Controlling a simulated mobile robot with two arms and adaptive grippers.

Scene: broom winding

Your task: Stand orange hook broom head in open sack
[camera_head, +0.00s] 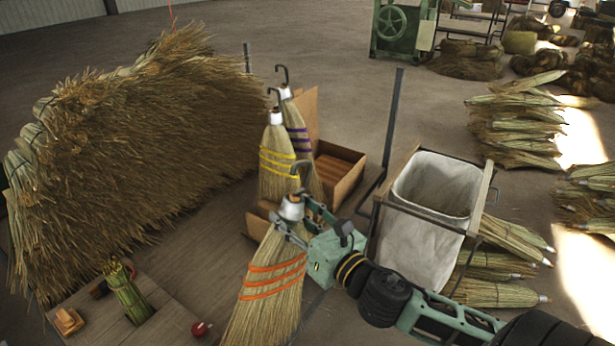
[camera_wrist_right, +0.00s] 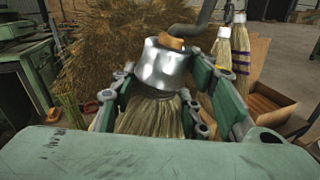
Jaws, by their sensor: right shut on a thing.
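The orange-banded broom head (camera_head: 270,283) hangs bristles down, a little tilted, with its metal collar and dark hook at the top. My right gripper (camera_head: 291,219) is shut on it just below the collar. In the right wrist view the silver collar (camera_wrist_right: 167,64) sits between the fingers of my right gripper (camera_wrist_right: 160,105), with bristles below. The open sack (camera_head: 436,186) is a pale liner in a metal frame, to the right of the gripper and apart from the broom. Its visible inside looks empty. My left gripper does not show.
A yellow-banded broom head (camera_head: 277,165) and a purple-banded one (camera_head: 298,130) stand by a cardboard box (camera_head: 341,170) behind the held broom. A large straw pile (camera_head: 130,150) fills the left. Straw bundles (camera_head: 500,292) lie right of the sack. A dark post (camera_head: 392,115) rises near the sack.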

